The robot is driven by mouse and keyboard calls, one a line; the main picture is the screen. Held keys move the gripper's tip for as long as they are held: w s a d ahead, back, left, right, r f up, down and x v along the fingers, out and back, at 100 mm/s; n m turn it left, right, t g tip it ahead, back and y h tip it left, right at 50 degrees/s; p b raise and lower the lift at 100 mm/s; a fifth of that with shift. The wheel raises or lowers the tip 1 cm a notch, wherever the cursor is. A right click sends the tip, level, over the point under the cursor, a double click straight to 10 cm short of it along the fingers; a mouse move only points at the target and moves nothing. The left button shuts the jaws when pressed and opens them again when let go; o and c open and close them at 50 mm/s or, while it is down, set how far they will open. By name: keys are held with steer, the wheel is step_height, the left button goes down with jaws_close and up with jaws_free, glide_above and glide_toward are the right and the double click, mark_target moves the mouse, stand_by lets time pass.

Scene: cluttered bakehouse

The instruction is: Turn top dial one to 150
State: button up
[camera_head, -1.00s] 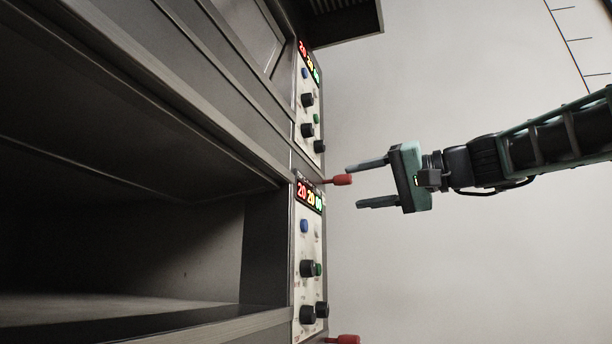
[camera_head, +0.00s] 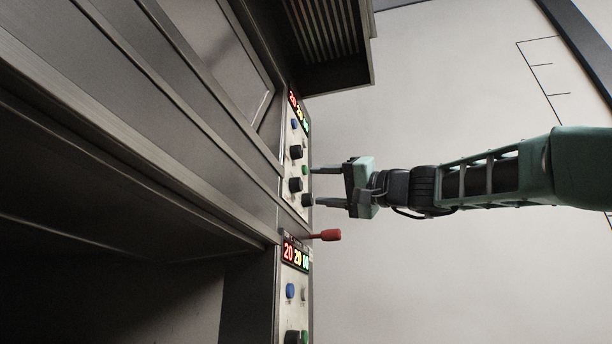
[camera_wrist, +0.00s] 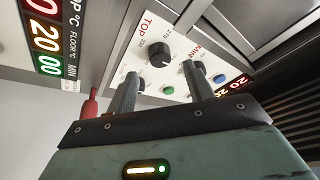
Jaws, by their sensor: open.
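The upper oven panel (camera_head: 288,170) carries several black knobs. The one labelled TOP (camera_wrist: 160,53) shows clearly in the wrist view, with a pale mark and numbers around it; its exact setting I cannot read. In the head view I take it to be the middle black knob (camera_head: 295,184). My gripper (camera_head: 315,185) is open and empty, its fingers pointing at the panel's lower half. In the wrist view the fingertips (camera_wrist: 162,72) lie on either side of the TOP knob in the picture and partly hide other knobs. I cannot tell whether they touch the panel.
A red-tipped lever (camera_head: 330,235) sticks out just below my gripper, between the panels. The lower panel's lit display (camera_head: 296,255) reads 20 20 00. A slatted vent (camera_head: 320,30) overhangs above. The wall side at right is free.

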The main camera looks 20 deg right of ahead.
mark_target(301, 185)
steer(key=p+x, duration=0.1)
steer(key=x, duration=0.4)
steer(key=shift+p, duration=0.4)
steer(key=shift+f, duration=0.1)
steer(key=c, duration=1)
